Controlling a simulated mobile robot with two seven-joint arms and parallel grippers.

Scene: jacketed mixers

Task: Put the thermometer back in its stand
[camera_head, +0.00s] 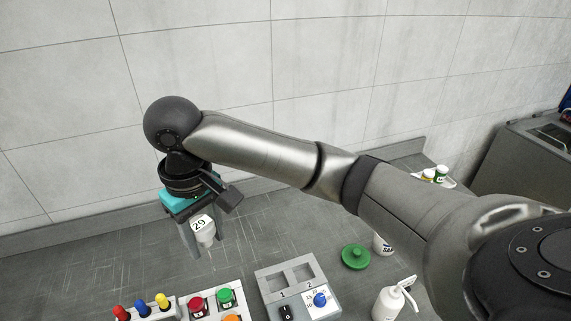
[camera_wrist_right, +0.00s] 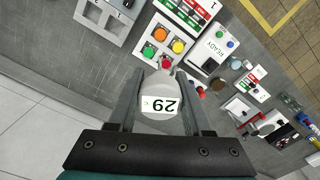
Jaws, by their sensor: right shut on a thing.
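My right gripper (camera_head: 196,248) reaches down from above the grey bench in the head view. It is shut on the thermometer (camera_head: 204,232), a pale body with a white face reading 29. In the right wrist view the thermometer (camera_wrist_right: 160,116) sits between both fingers of the gripper (camera_wrist_right: 160,76), its face toward the camera. In the head view it hangs roughly upright, apparently above the bench; its lower end is hard to make out. I cannot pick out the thermometer's stand for certain in either view. My left gripper is in neither view.
A grey panel (camera_head: 273,283) with two square recesses marked 1 and 2 lies right of the gripper. Nearer are coloured buttons (camera_head: 226,296) and levers (camera_head: 163,302). The bench left of the gripper is clear.

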